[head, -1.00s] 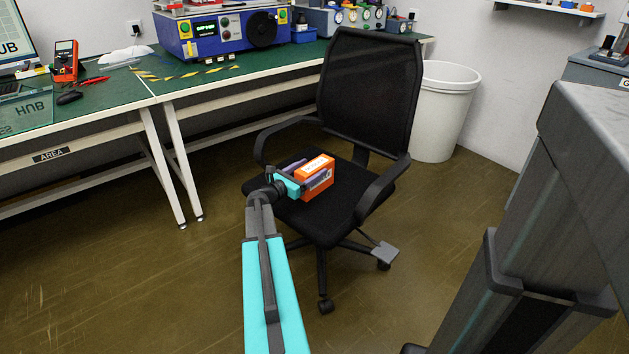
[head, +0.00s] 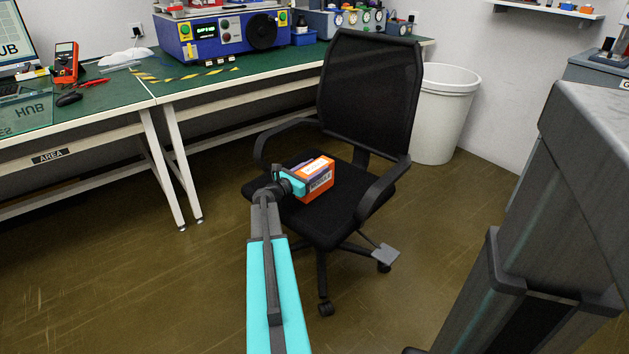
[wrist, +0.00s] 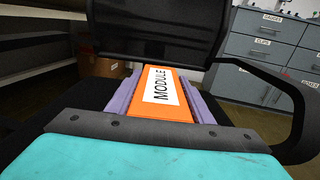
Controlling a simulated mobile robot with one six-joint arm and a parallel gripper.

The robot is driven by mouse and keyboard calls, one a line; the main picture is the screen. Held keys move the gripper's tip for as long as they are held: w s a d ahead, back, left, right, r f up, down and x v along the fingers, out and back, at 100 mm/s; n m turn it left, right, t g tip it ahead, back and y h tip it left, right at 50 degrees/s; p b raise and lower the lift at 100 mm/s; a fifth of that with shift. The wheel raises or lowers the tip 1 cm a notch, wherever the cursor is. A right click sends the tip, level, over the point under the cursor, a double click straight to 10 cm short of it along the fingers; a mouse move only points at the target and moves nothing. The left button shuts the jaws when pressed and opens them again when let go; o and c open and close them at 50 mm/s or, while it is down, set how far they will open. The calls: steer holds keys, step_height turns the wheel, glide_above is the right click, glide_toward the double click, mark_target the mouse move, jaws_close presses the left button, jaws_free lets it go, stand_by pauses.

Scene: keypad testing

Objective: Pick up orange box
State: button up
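The orange box (head: 318,176) with a white label reading MODULE lies on the black seat of the office chair. In the wrist view the box (wrist: 160,92) lies lengthwise between the two purple fingers of my gripper (wrist: 163,98). One finger runs along each long side of it, very close. I cannot tell whether both fingers press on the box. In the head view my gripper (head: 302,174) reaches the box from the left, its teal body at the box's near left end. The near finger is hard to make out there.
The chair's armrests (head: 383,190) rise on both sides of the seat, and its mesh backrest (head: 370,90) stands behind the box. A green-topped workbench (head: 210,82) is at the left and back. A white bin (head: 445,115) stands behind the chair. The floor at front left is clear.

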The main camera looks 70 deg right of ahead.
steer(key=c, duration=0.9)
steer(key=shift+r, duration=0.1)
step_height(320, 180, up, 28)
steer(key=p, duration=0.7)
steer(key=shift+p, duration=0.35)
